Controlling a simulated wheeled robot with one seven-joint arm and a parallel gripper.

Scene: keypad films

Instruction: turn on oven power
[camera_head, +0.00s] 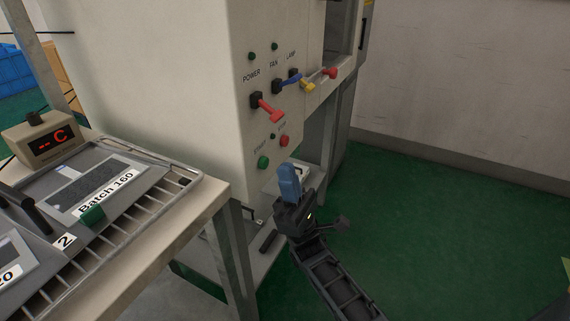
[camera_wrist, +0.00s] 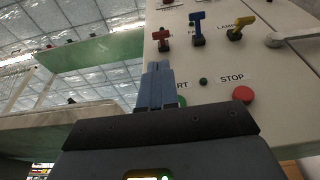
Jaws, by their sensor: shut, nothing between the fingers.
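The oven's side panel (camera_head: 222,120) carries the POWER switch with a red lever (camera_head: 268,110) on a black base; the lever slants down to the right. The red lever also shows at the top of the wrist view (camera_wrist: 163,33). The POWER lamp (camera_head: 252,56) above it looks dark green. My gripper (camera_head: 289,180), with blue fingers, is shut and empty, below and to the right of the lever and apart from it. In the wrist view the fingertips (camera_wrist: 158,70) stand in front of the panel, partly hiding the green START button (camera_wrist: 183,101).
Blue FAN (camera_head: 289,84) and yellow LAMP (camera_head: 307,85) levers sit beside the POWER lever. A red STOP button (camera_head: 284,141) is below. A bench with a tray (camera_head: 150,215) and a "-- C" display (camera_head: 52,142) stands left. Green floor (camera_head: 440,220) at right is clear.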

